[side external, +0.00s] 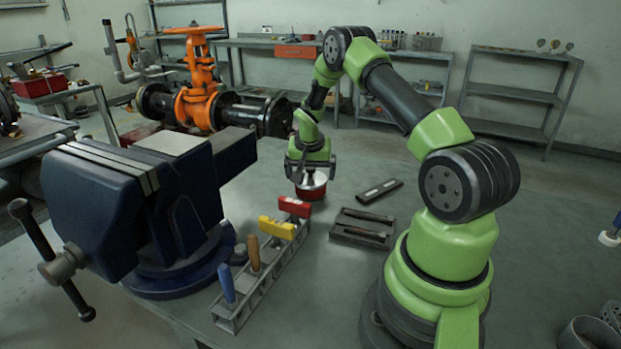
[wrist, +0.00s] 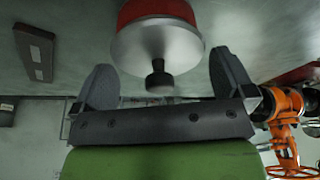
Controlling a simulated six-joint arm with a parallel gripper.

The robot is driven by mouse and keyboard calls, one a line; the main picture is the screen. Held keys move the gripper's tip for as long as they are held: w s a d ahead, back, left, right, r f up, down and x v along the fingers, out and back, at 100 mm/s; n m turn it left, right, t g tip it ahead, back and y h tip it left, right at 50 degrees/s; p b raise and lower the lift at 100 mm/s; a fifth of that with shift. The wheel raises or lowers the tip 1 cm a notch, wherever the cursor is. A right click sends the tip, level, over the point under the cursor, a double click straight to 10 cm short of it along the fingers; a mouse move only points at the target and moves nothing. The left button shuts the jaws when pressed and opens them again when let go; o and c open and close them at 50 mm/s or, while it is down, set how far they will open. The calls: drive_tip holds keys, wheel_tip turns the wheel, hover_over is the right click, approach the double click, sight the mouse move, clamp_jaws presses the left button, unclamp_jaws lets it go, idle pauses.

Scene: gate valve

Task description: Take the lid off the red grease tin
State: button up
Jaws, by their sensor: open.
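The red grease tin (side external: 311,193) stands on the bench below my gripper (side external: 311,170). Its pale metal lid (side external: 313,181) is on top of it. In the wrist view the red tin (wrist: 157,10) is at the top edge, with its silver lid (wrist: 140,45) facing the camera. A dark round knob (wrist: 159,80) sticks out from the middle of the lid. My gripper (wrist: 164,78) is open, with one finger on each side of the knob and a clear gap to both. Nothing is held.
A blue vise (side external: 130,195) stands to the left. A rack (side external: 262,280) with several coloured-handled tools is in front of the tin. A dark tray (side external: 363,228) and a flat dark bar (side external: 379,190) lie to the right. The orange gate valve (side external: 198,85) is behind.

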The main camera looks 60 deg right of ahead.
drive_tip(key=c, duration=0.6)
